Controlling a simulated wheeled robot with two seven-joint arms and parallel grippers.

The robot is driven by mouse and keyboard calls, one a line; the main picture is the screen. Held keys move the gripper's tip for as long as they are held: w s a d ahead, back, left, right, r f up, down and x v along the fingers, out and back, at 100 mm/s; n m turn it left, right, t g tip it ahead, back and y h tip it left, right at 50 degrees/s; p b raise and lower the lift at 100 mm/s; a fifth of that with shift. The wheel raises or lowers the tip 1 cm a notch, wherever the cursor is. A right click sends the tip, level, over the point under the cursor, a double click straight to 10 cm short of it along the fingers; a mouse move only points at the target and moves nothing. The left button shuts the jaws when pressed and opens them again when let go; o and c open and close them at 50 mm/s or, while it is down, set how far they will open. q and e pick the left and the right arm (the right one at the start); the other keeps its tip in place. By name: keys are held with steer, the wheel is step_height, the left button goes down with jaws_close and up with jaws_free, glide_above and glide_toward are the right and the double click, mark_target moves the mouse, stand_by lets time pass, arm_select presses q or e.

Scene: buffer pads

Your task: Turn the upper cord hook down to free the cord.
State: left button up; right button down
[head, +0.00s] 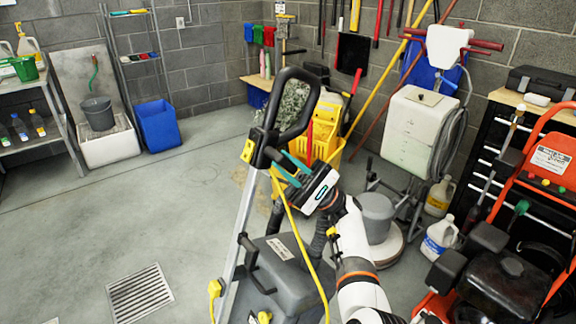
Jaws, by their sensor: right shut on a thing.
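The floor machine (275,262) stands in front of me, with a grey pole (240,225) rising to a black loop handle (314,105). The upper cord hook (272,153) is a small dark part just below the loop. My right gripper (285,166) comes in from the lower right and is shut on it, its fingers hiding much of it. The yellow cord (297,235) hangs from just below the fingers in a long curve down past the body. A dark lower hook (246,243) sits on the pole. My left gripper is out of view.
A yellow mop bucket (322,146) stands behind the handle. A floor scrubber with a white tank (417,130) and white jugs (440,236) are to the right, near an orange-framed machine (548,160). Open floor with a drain grate (139,294) lies left.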

steer(key=c, duration=1.3)
jaws_free()
